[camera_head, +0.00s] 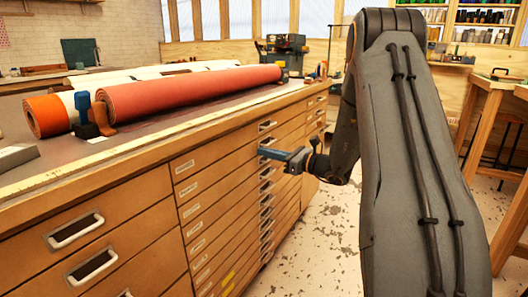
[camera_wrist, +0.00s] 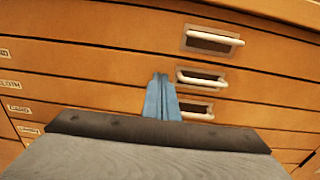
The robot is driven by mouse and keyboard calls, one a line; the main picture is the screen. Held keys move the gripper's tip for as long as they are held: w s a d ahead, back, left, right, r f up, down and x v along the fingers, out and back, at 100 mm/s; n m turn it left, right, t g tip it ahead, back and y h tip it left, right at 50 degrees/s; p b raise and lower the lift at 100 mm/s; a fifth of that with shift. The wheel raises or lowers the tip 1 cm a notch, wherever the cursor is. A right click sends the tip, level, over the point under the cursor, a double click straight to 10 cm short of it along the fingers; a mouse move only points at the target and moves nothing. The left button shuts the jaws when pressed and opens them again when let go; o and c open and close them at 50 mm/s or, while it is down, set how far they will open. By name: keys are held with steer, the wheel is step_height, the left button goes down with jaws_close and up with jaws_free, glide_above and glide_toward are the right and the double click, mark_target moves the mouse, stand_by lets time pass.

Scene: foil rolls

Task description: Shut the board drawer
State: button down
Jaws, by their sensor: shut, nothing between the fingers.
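The wooden cabinet (camera_head: 215,195) has a column of shallow drawers with small labels on the left and recessed pulls. The label print is too small to read surely, so I cannot tell which is the board drawer. No drawer front in that column clearly stands out from the others. My gripper (camera_head: 263,152) is shut and empty, its blue fingers pointing at the drawer fronts near the upper pulls. In the wrist view, the shut fingers (camera_wrist: 160,78) overlap a drawer front just left of the second pull (camera_wrist: 202,78). I cannot tell whether they touch it.
A red roll (camera_head: 190,93) and an orange-ended roll (camera_head: 47,117) lie on the cabinet top. Larger drawers with metal pulls (camera_head: 76,231) are at the left. A wooden workbench (camera_head: 490,125) stands at the right. Speckled floor (camera_head: 325,245) is open between them.

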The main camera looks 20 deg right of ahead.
steer(key=p+v, duration=0.1)
steer(key=v, duration=1.1)
steer(key=s+a+r+n+g+y, duration=0.1)
steer(key=s+a+n+g, duration=0.25)
steer(key=a, duration=0.55)
steer(key=s+a+r+n+g+y, duration=0.15)
steer(key=a+n+g, duration=0.3)
steer(key=a, duration=0.45)
steer(key=s+a+f+n+g+h, duration=0.1)
steer(key=s+a+n+g+h, duration=0.25)
steer(key=s+a+n, duration=0.5)
steer(key=s+a+f+n+g+h, duration=0.15)
steer(key=s+a+n+g, duration=0.3)
steer(key=s, duration=0.65)
steer(key=s+d+n+t+h, duration=0.2)
steer(key=s+n+h, duration=0.6)
steer(key=s+n, duration=0.15)
steer(key=d+r+m+p, duration=0.2)
steer(key=d+r+p, duration=0.7)
steer(key=p, duration=0.9)
steer(key=shift+r, duration=0.8)
